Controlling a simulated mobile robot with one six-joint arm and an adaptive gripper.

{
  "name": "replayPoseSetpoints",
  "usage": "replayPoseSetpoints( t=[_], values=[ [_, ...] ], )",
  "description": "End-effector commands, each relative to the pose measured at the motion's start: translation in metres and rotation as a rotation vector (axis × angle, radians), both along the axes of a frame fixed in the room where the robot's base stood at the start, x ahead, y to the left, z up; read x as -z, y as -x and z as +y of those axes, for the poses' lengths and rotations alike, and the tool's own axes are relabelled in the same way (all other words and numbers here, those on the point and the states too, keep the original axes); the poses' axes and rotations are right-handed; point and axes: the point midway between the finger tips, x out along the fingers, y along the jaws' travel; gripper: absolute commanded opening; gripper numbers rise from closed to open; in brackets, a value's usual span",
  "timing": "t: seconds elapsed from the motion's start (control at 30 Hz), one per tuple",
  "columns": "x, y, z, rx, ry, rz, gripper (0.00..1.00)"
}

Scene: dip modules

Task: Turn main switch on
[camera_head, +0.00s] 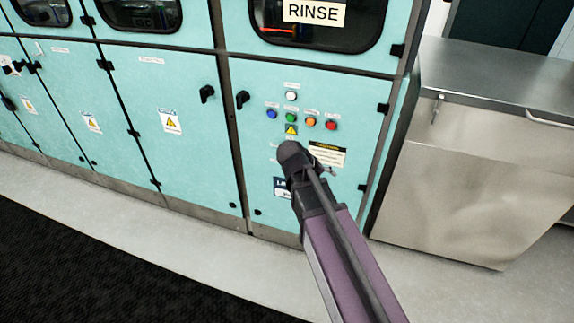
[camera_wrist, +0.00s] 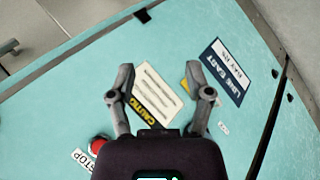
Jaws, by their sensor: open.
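A pale turquoise cabinet panel (camera_head: 352,95) carries the controls under a RINSE sign. I cannot make out a main switch for certain; my gripper (camera_head: 289,152) covers part of the panel below the buttons. In the wrist view my gripper (camera_wrist: 165,84) is open, its two fingers spread in front of the panel with nothing held. A caution label (camera_wrist: 160,93) shows between the fingers. A small yellow patch (camera_wrist: 188,85) is mostly hidden behind the right finger; I cannot tell what it is. Contact with the panel cannot be told.
White (camera_head: 292,96), blue (camera_head: 271,114), green (camera_head: 290,118), orange (camera_head: 310,121) and red (camera_head: 330,125) buttons sit above my gripper. A black handle (camera_head: 242,98) is left of them. A steel cabinet (camera_head: 470,160) stands at right. The floor (camera_head: 150,215) in front is clear.

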Motion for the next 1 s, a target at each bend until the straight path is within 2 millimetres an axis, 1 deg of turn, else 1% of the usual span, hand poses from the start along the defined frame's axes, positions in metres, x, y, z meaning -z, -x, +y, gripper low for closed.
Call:
replayPoseSetpoints(
  t=[0.03, 0.27, 0.47, 0.7, 1.0],
  values=[
    [0.015, -0.008, 0.007, -0.021, 0.033, -0.014, 0.66],
    [0.032, -0.033, 0.034, -0.105, 0.198, -0.084, 0.66],
    [0.044, -0.052, 0.064, -0.182, 0.337, -0.152, 0.66],
    [0.056, -0.071, 0.107, -0.273, 0.501, -0.241, 0.66],
    [0.066, -0.085, 0.17, -0.382, 0.693, -0.36, 0.66]
  ],
)
